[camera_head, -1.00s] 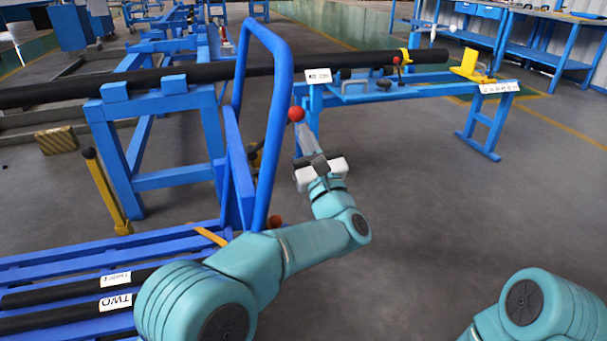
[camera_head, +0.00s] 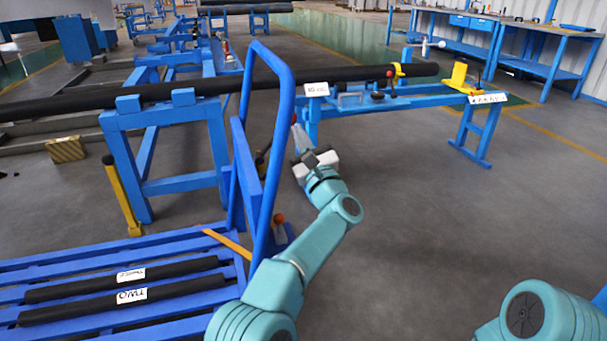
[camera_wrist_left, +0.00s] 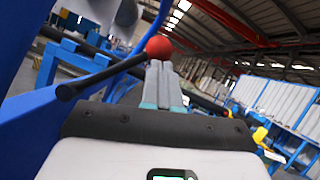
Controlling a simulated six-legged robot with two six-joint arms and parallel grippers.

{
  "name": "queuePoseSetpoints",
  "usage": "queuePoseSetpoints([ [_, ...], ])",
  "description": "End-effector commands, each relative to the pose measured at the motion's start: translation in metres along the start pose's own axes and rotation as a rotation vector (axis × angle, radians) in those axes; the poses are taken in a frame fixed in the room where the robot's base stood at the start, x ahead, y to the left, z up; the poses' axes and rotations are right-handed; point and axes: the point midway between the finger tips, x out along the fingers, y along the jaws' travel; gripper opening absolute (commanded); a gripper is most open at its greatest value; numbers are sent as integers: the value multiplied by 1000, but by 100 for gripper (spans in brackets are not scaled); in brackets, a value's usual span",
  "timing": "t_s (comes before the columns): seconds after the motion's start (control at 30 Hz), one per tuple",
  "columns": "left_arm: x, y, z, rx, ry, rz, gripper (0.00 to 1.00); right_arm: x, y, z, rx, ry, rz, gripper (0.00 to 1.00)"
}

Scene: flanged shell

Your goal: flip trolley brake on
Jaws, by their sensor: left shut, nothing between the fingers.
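The blue trolley (camera_head: 110,262) stands at the lower left, with a tall blue handle loop (camera_head: 287,130). An orange-red knob on a short grey lever (camera_head: 279,219) sits low beside the trolley's handle end. My left gripper (camera_head: 297,127) is shut and empty, to the right of the handle loop and above that knob in the picture. A red ball shows at its fingertips in the left wrist view (camera_wrist_left: 159,47); I cannot tell whether they touch. A dark rod (camera_wrist_left: 100,80) lies left of the fingers there. My right gripper is out of view.
Two dark bars (camera_head: 125,294) lie on the trolley. A long black pipe (camera_head: 60,103) rests on blue stands behind it. A yellow post (camera_head: 122,197) stands at left. A blue bench (camera_head: 420,98) is at the back right. The floor at right is clear.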

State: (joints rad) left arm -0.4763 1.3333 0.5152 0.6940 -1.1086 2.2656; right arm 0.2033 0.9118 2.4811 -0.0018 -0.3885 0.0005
Motion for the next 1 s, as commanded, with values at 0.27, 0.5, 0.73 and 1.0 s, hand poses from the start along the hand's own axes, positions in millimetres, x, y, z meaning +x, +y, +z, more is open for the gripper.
queuePoseSetpoints([
  [0.27,5,4,7,-124,2,61,0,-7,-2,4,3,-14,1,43],
  [0.5,10,7,19,-192,0,96,0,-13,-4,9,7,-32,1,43],
  [0.73,12,8,27,-197,-6,99,0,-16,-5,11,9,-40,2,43],
  [1.0,12,7,30,-197,-10,101,0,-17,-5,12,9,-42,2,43],
])
